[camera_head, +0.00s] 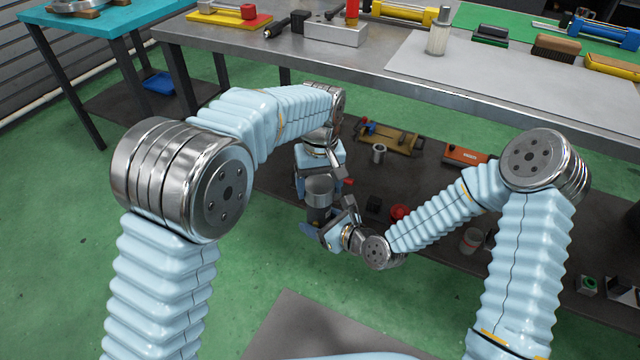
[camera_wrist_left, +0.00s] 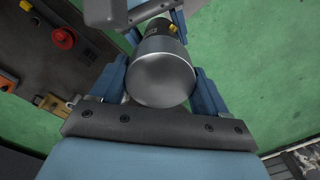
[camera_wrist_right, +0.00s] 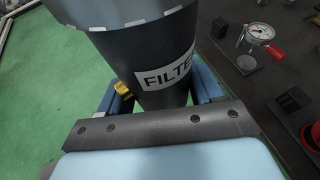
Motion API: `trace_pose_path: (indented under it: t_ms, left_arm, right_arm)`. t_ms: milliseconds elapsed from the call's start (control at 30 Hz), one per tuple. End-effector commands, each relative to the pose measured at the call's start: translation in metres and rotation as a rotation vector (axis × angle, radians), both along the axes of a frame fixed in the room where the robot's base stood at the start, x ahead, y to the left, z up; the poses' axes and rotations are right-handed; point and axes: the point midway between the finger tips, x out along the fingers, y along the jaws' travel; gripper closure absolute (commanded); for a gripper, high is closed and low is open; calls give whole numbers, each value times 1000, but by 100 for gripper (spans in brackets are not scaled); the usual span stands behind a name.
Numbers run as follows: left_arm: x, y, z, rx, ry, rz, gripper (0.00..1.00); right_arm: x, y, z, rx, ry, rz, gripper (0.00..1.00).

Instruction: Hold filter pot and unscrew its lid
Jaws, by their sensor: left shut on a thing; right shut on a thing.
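The filter pot has a dark cylindrical body (camera_wrist_right: 145,65) with a white label reading "FILTE…" and a silver lid (camera_wrist_left: 163,72). In the head view the lid (camera_head: 320,187) sits on top of the body, and the pot looks about upright in front of the lower shelf. My left gripper (camera_wrist_left: 160,85) is shut on the lid, one finger on each side. My right gripper (camera_wrist_right: 160,95) is shut around the dark body, below the lid. In the head view my right gripper (camera_head: 326,224) partly hides the body. A small yellow part (camera_wrist_right: 123,88) shows beside the body.
The grey workbench (camera_head: 440,85) stands behind, with tools on top. A turquoise table (camera_head: 120,22) is at the back left. Green floor is open at the left.

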Motion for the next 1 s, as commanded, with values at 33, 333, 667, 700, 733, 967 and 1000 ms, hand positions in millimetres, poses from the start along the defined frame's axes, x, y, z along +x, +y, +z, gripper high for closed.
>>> trace_pose_path:
  t_ms: [33, 333, 667, 700, 733, 967, 1000]
  left_arm:
    - [2, -2, 1, -7, -10, 113, 61]
    - [0, -3, 1, -7, -9, 401, 61]
    - [0, -2, 1, -7, -10, 403, 61]
    - [0, -2, 1, -6, -9, 402, 61]
    - [0, -2, 1, -6, -9, 402, 61]
    - [0, -2, 4, -6, -9, 402, 61]
    - [0, -2, 5, -6, -9, 402, 61]
  right_arm:
    - [-3, 5, 2, 1, -6, 18, 100]
    - [-2, 4, 2, 1, -6, 13, 100]
    - [-1, 3, 2, 1, -6, 9, 100]
    - [-1, 3, 2, 0, -5, 9, 100]
    - [-1, 2, 2, 0, -5, 9, 100]
    - [-1, 2, 1, 1, -4, 6, 100]
    - [-1, 2, 1, 0, -4, 5, 100]
